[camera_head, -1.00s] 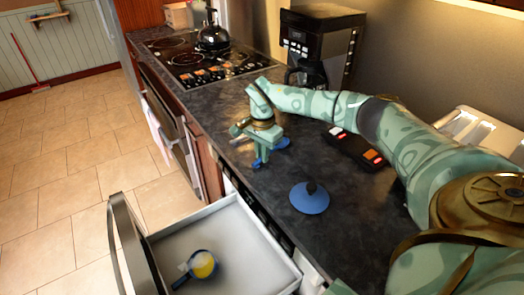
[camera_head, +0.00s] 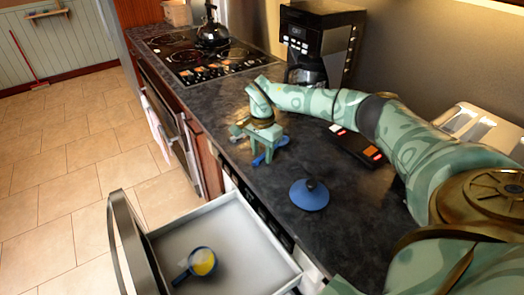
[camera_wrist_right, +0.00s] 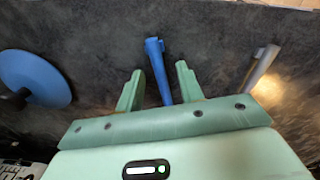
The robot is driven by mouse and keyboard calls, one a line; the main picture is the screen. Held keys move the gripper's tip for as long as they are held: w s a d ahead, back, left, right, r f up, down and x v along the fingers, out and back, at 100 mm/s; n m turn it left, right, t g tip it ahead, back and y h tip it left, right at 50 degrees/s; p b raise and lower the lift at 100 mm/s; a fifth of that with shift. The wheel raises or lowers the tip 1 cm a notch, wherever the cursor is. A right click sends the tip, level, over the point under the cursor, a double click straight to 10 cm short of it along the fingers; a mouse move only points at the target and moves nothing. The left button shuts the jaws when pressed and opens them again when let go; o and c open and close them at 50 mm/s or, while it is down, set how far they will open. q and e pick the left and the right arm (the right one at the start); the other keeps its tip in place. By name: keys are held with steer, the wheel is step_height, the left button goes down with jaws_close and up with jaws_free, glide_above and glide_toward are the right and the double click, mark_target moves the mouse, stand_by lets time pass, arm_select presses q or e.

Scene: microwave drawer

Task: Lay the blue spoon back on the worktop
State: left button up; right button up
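The blue spoon (camera_head: 282,141) lies at my right gripper (camera_head: 264,157), on the dark worktop (camera_head: 235,108) as far as I can tell. Part of it is hidden behind the fingers in the head view. In the right wrist view the spoon's blue handle (camera_wrist_right: 156,68) runs between the two fingers of the right gripper (camera_wrist_right: 160,80). The fingers are apart, with a gap on both sides of the handle. My left gripper is not in view.
A blue round lid (camera_head: 309,194) lies on the worktop nearer me. An open drawer (camera_head: 225,225) holds a small blue pan (camera_head: 203,262) with yellow contents. A black device (camera_head: 356,146), coffee maker (camera_head: 318,45) and hob (camera_head: 195,55) line the worktop. A grey utensil (camera_wrist_right: 262,63) lies right of the spoon.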

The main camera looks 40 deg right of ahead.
step_height(320, 180, up, 16)
steer(key=p, duration=0.3)
steer(key=shift+r+p, duration=0.15)
steer(key=shift+p, duration=0.25)
